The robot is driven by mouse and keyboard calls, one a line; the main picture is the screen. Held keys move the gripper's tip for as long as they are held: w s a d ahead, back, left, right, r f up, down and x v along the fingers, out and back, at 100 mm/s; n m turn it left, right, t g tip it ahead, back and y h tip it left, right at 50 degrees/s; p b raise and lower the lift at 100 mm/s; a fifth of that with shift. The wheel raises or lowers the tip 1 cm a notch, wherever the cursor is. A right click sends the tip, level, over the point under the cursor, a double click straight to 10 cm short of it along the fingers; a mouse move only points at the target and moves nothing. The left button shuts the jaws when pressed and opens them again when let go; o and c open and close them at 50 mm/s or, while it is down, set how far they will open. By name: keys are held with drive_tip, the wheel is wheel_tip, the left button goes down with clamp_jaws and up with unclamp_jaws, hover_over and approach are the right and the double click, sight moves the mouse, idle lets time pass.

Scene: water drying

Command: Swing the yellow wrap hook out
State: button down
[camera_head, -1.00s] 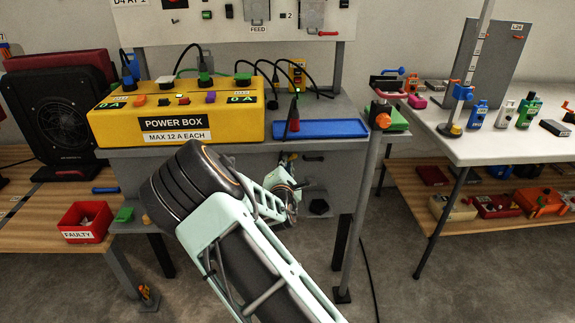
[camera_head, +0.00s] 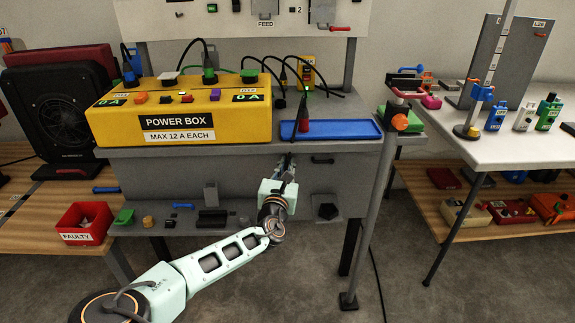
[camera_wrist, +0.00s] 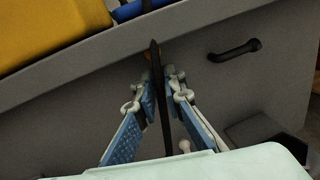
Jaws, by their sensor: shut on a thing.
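My gripper (camera_head: 287,163) is at the front of the grey bench, just under its top edge and below the blue tray. In the wrist view my gripper (camera_wrist: 160,80) has its blue-padded fingers closed on both sides of a dark thin bar (camera_wrist: 155,55), which runs between them toward the camera. In the head view the hook cannot be made out behind my gripper.
The yellow power box (camera_head: 180,115) and blue tray (camera_head: 330,130) stand on the bench above. A black handle (camera_wrist: 235,50) is on the bench front to the right. A grey post (camera_head: 368,215) stands at the right. The lower shelf (camera_head: 150,225) holds small parts.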

drive_tip(key=shift+a+n, duration=0.15)
drive_tip(key=shift+n, duration=0.35)
drive_tip(key=c, duration=2)
unclamp_jaws()
drive_tip(key=s, duration=0.4)
drive_tip(key=s+a, duration=0.1)
drive_tip(key=s, duration=0.3)
drive_tip(key=s+a, duration=0.1)
drive_tip(key=s, duration=0.2)
drive_tip(key=shift+s+a, duration=0.15)
drive_tip(key=shift+s, duration=0.25)
